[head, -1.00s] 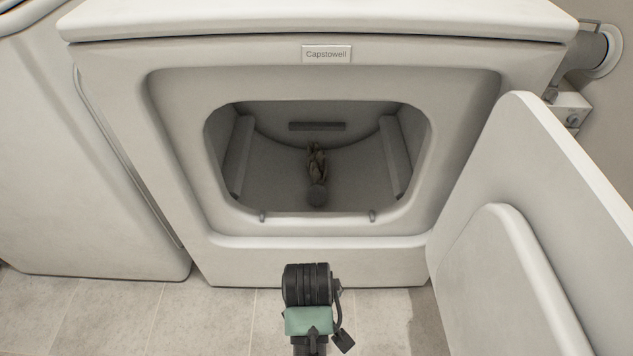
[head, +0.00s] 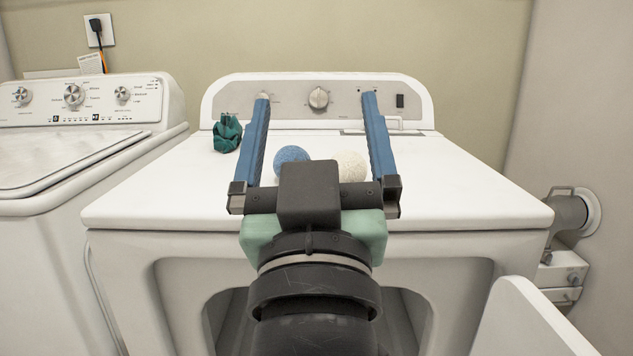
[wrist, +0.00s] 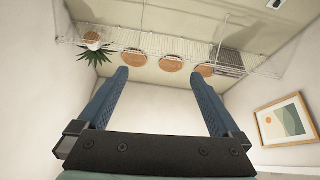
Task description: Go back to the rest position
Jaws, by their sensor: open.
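My gripper (head: 316,97) is raised in front of the dryer, its two blue fingers spread wide with nothing between the tips. In the wrist view my gripper (wrist: 163,72) is also empty and points toward the upper wall and a wire shelf. The white dryer (head: 130,212) stands straight ahead. Its front opening is mostly hidden behind my arm, so the inside of the drum cannot be made out.
On the dryer top are a bunched teal cloth (head: 227,133), a blue ball (head: 291,155) and a cream ball (head: 351,166). The open dryer door (head: 520,325) is at lower right. A washer (head: 60,165) stands left. The wire shelf (wrist: 150,42) holds round baskets and a plant.

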